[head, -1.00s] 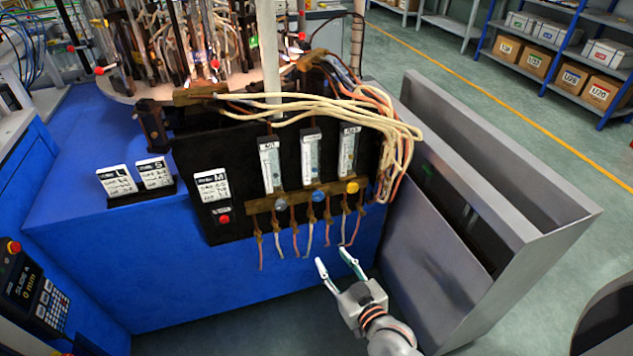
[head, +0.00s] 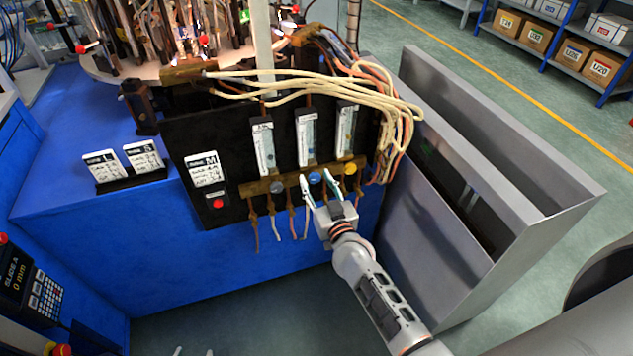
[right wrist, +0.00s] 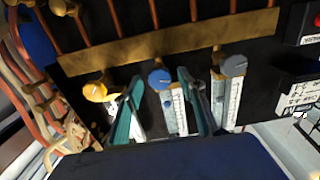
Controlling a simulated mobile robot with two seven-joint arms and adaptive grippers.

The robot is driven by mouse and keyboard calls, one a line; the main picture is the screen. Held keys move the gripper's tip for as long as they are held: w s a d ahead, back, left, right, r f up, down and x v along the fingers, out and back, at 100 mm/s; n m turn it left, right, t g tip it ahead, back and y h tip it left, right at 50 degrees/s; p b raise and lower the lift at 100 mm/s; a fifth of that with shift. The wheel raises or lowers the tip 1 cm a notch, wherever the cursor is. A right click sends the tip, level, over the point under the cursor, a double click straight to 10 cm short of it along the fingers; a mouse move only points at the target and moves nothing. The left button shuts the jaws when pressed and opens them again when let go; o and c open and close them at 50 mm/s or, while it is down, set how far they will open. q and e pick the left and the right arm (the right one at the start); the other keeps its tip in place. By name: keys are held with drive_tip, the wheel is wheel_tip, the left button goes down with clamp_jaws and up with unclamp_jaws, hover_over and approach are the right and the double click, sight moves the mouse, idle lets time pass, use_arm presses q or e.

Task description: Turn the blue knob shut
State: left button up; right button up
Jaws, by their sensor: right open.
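The blue knob (head: 315,179) is the middle one of three knobs on the brass bar of the black panel, below the middle flow tube. It also shows in the right wrist view (right wrist: 160,78). My right gripper (head: 318,186) is open, with one finger on each side of the blue knob. In the right wrist view its green-tipped fingers (right wrist: 159,84) are apart with the knob between them. I cannot tell whether either finger touches it. My left gripper (head: 193,352) shows only as two separate fingertips at the bottom edge, far from the panel.
The yellow knob (head: 350,169) and the grey knob (head: 277,187) sit close on either side. Copper tubes hang below the bar. A red button (head: 218,204) is left on the panel. A grey metal cabinet (head: 470,255) stands to the right of the right arm.

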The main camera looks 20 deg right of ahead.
drive_tip(key=c, duration=1.1)
